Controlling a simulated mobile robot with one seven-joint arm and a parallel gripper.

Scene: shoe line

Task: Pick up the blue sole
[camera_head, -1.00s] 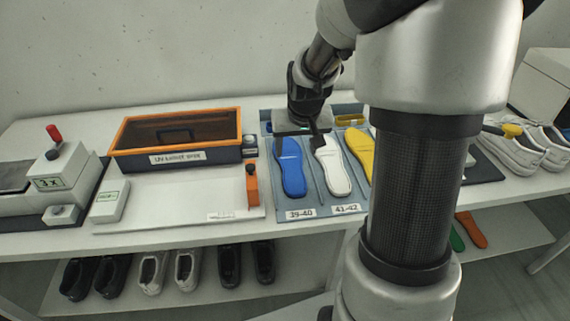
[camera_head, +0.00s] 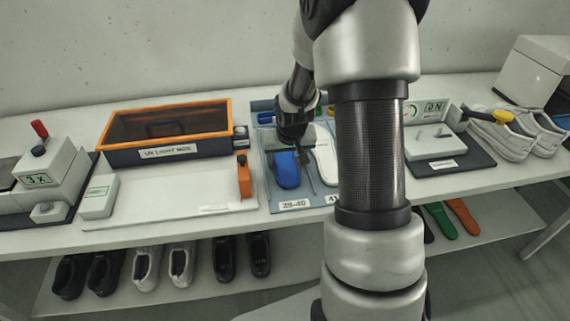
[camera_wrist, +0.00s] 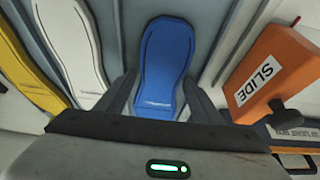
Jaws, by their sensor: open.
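The blue sole (camera_head: 286,170) lies flat in the left slot of a grey-blue tray (camera_head: 275,207), by the 39-40 label. My gripper (camera_head: 289,150) is over the far part of the blue sole and hides some of it. In the wrist view the blue sole (camera_wrist: 166,65) lies between the two dark fingers of my gripper (camera_wrist: 160,95), one on each side. The fingers are apart and not closed on it. I cannot tell how far above the tray the fingertips are.
A white sole (camera_head: 326,163) lies in the slot to the right, and a yellow sole (camera_wrist: 25,70) beyond it shows in the wrist view. An orange block marked SLIDE (camera_wrist: 268,75) stands close beside the tray. An orange-rimmed UV box (camera_head: 168,133) stands to the left.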

